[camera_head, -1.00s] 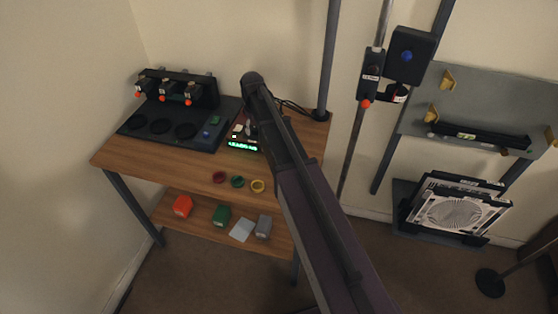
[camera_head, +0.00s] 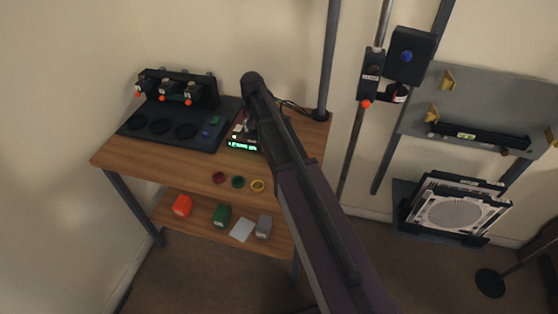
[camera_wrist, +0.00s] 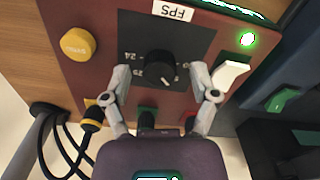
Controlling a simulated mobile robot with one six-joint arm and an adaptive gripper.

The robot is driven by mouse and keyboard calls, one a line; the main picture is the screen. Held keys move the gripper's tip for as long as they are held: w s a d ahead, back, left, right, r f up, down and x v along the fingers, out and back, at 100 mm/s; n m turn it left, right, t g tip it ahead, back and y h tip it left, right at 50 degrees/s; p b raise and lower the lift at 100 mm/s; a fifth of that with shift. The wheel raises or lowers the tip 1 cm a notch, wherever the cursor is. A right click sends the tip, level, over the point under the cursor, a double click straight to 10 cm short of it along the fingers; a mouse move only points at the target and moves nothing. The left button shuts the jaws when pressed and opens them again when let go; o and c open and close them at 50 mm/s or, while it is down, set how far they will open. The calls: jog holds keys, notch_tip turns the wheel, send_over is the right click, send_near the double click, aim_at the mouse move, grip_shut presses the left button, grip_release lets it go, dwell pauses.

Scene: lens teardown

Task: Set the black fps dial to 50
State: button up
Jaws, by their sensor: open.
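The black fps dial (camera_wrist: 159,68) is a round knob on a dark plate of a red-brown panel (camera_wrist: 80,15) in the wrist view. A white FPS label (camera_wrist: 172,12) is above it. Small white numbers surround it; 24 is readable at its left, others are partly hidden or blurred. I cannot tell which number the dial points to. My gripper (camera_wrist: 161,76) is open, with one fingertip left of the dial and one right, both apart from it. In the head view, the small device with the green display (camera_head: 242,144) is partly hidden by my arm.
The panel also carries a yellow knob (camera_wrist: 78,44), a white switch (camera_wrist: 231,76), a lit green lamp (camera_wrist: 248,39) and a yellow-black cable plug (camera_wrist: 93,117). A green switch (camera_wrist: 282,99) is at right. Coloured rings (camera_head: 238,181) lie near the table's front edge.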

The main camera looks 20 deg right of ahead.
jog(key=m, duration=0.6)
notch_tip(320, 180, up, 14)
jog(key=p, duration=1.4)
jog(key=s+d+f+n+b, duration=0.1)
jog(key=s+f+n+b, duration=0.2)
jog(key=s, duration=0.9)
jog(key=s+f+n+b, duration=0.3)
jog(key=s+n, duration=0.3)
jog(key=s, duration=0.6)
jog(key=shift+s+d+f+b, duration=0.25)
jog(key=shift+d+f+b, duration=0.1)
jog(key=shift+d+b, duration=0.05)
